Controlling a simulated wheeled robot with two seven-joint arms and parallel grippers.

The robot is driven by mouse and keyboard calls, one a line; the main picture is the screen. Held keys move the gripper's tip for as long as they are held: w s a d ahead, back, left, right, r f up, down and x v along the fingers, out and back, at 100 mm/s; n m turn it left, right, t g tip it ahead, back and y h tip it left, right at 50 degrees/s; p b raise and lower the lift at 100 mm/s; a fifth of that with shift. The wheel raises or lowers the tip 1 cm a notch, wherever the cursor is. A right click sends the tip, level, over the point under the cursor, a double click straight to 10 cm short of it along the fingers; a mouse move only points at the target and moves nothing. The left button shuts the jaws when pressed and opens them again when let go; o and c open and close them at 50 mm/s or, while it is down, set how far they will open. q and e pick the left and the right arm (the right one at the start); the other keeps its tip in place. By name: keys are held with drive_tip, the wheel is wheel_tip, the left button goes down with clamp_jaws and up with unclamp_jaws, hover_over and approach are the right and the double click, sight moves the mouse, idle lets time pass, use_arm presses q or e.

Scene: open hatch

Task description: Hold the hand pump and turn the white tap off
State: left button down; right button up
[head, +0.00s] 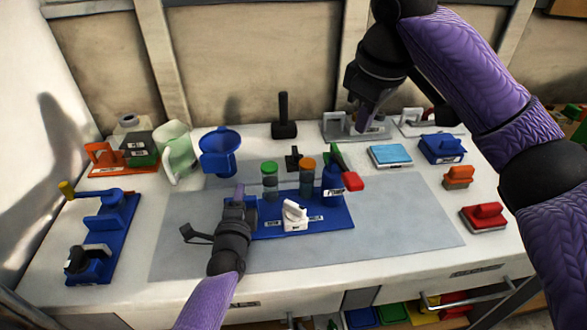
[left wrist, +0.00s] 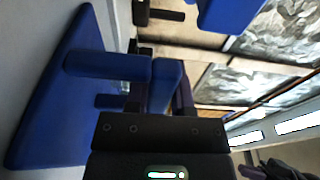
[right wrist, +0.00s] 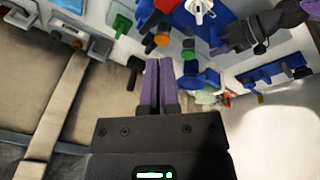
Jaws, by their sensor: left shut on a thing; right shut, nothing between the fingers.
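The blue hand pump unit (head: 335,222) sits on the grey mat at the middle of the table, with a green-capped cylinder (head: 269,180), an orange-capped cylinder (head: 307,178) and a labelled blue body (head: 331,188). The white tap (head: 294,215) stands at its front and shows at the top of the right wrist view (right wrist: 200,8). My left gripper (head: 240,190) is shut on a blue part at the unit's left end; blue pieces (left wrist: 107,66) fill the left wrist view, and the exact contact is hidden. My right gripper (head: 364,118) is shut and empty, raised behind the unit, apart from the tap.
A red handle (head: 353,181) and green lever (head: 337,158) rise at the unit's right. A blue funnel (head: 220,150), a black upright handle (head: 284,115) and a grey fixture (head: 340,128) stand behind. Blue, orange and red blocks line the right. The mat's front (head: 390,235) is clear.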

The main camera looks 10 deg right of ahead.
sight(296, 205)
drive_tip(key=o, duration=1.2)
drive_tip(key=a+f+y, duration=0.1)
drive_tip(key=a+f, duration=0.1)
drive_tip(key=f, duration=0.1)
drive_tip(key=w+a+f+n+y, duration=0.1)
drive_tip(key=a+f, duration=0.1)
drive_tip(key=f, duration=0.2)
drive_tip(key=a+f+n+y, duration=0.1)
drive_tip(key=f, duration=0.3)
drive_tip(key=shift+w+a+f+y, duration=0.25)
drive_tip(key=shift+w+a+y, duration=0.05)
drive_tip(key=shift+a, duration=0.1)
drive_tip(key=shift+c, duration=0.2)
drive_tip(key=shift+x, duration=5.95)
clamp_jaws()
